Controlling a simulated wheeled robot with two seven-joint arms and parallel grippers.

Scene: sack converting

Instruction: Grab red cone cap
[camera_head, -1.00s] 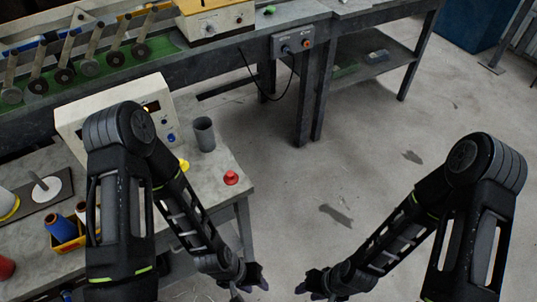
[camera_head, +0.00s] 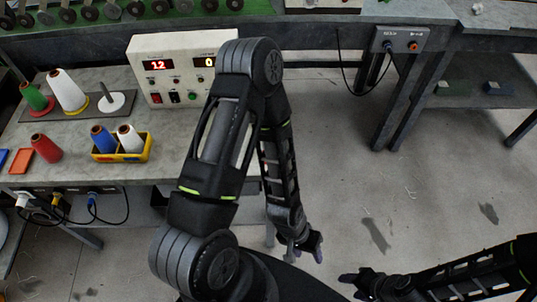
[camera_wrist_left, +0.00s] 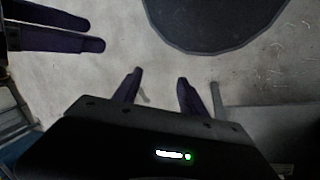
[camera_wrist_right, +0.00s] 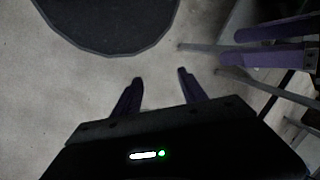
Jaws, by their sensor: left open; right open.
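The red cone cap does not show now. The right end of the grey workbench (camera_head: 165,178), where it stood earlier, is covered by my left arm in the head view. My left gripper (camera_head: 312,248) hangs over the floor, right of the bench, open and empty. Its parted fingers also show in the left wrist view (camera_wrist_left: 160,80). My right gripper (camera_head: 355,286) is low and further right, also over the floor. Its fingers are apart and empty in the right wrist view (camera_wrist_right: 160,80).
A white control box (camera_head: 180,75) stands at the bench's back. A yellow tray (camera_head: 122,155) holds blue and white spools. A red spool (camera_head: 46,148), a large white spool (camera_head: 68,90) and a white disc (camera_head: 112,103) are left.

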